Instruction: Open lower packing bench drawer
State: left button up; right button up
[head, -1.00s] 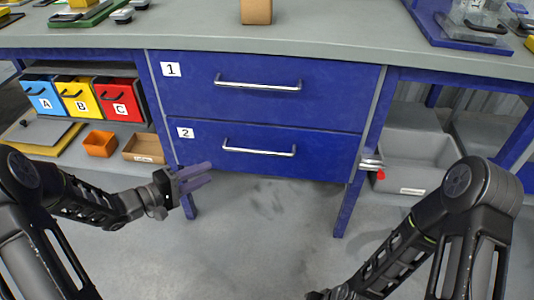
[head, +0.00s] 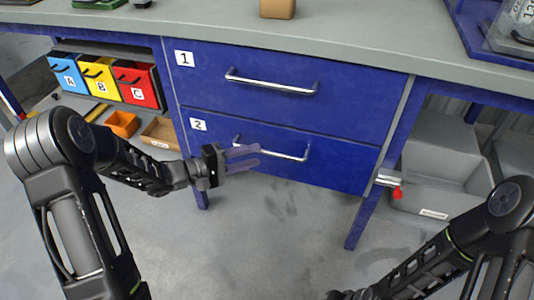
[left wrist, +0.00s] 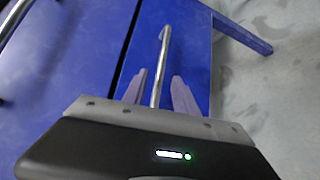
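The lower drawer (head: 345,168), labelled 2, is blue and looks closed, flush under the upper drawer labelled 1 (head: 350,105). Its silver bar handle (head: 285,153) runs across its front. My left gripper (head: 258,157) is open in front of the handle's left part, with two purple fingers pointing right. In the left wrist view the handle (left wrist: 161,70) runs between the two separated fingers (left wrist: 157,92); I cannot tell whether they touch it. My right arm is at the lower right, and its gripper fingers are not visible.
Blue, yellow and red bins (head: 137,84) sit left of the drawers, above an orange tray (head: 123,124) and a cardboard tray (head: 161,133). A grey bin (head: 440,180) stands at the right. A bench leg (head: 365,218) stands below the drawers. The floor in front is clear.

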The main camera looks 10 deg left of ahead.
aim_at(266, 151)
pick_arm(q)
jog(key=b+x, duration=0.1)
jog(key=x, duration=0.3)
jog(key=shift+f, duration=0.15)
jog(key=shift+w+d, duration=0.4)
grip_shut()
dwell(1.0)
